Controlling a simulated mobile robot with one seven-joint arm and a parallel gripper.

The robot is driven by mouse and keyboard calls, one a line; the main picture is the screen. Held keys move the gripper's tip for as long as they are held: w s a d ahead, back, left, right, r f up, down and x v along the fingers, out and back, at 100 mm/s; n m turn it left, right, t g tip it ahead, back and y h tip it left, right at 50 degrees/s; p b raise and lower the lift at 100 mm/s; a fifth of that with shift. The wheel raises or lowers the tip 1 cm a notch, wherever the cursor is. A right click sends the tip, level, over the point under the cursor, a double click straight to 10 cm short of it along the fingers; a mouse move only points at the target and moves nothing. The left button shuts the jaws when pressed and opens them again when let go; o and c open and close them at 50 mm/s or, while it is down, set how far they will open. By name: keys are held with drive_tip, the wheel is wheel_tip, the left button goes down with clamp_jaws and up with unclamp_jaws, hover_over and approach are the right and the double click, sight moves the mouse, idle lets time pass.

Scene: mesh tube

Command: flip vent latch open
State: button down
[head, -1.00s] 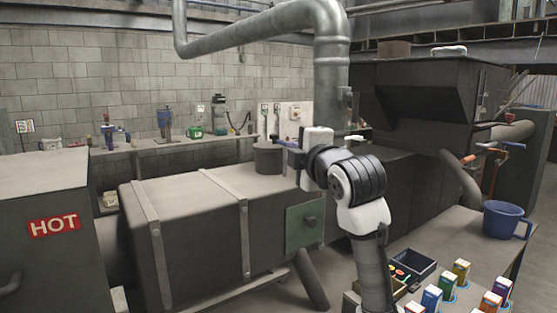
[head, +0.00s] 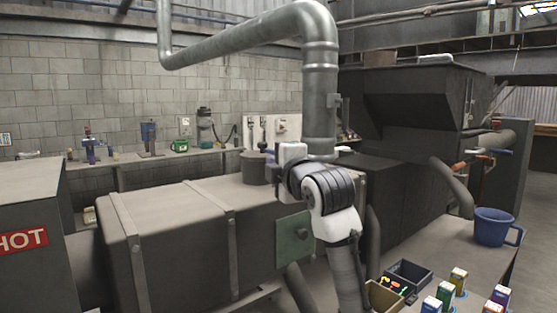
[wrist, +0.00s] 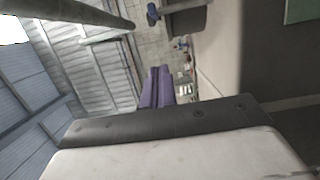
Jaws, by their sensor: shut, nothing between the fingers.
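My gripper (wrist: 157,86) shows two purple fingers close together in the wrist view, shut and empty. In the head view only a bit of its purple tip (head: 271,155) shows, beside the short grey cylinder (head: 254,167) on top of the long grey duct (head: 180,225); I cannot tell if they touch. No part is clearly recognisable as the vent latch. A small grey box (head: 334,101) sits on the side of the vertical pipe (head: 320,85).
A bench (head: 440,250) at right holds a blue mug (head: 494,227), a dark tray (head: 410,277) and several small boxes. Orange and blue handles (head: 475,158) stick out behind it. A box marked HOT (head: 25,210) stands at left.

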drive_tip(key=shift+w+d+p, duration=0.15)
drive_tip(key=shift+w+p, duration=0.95)
drive_tip(key=shift+w, duration=1.1)
drive_tip(key=shift+w+d+p, duration=0.15)
drive_tip(key=shift+w+p, duration=0.9)
drive_tip(key=shift+w, duration=1.15)
drive_tip(key=shift+d, duration=0.15)
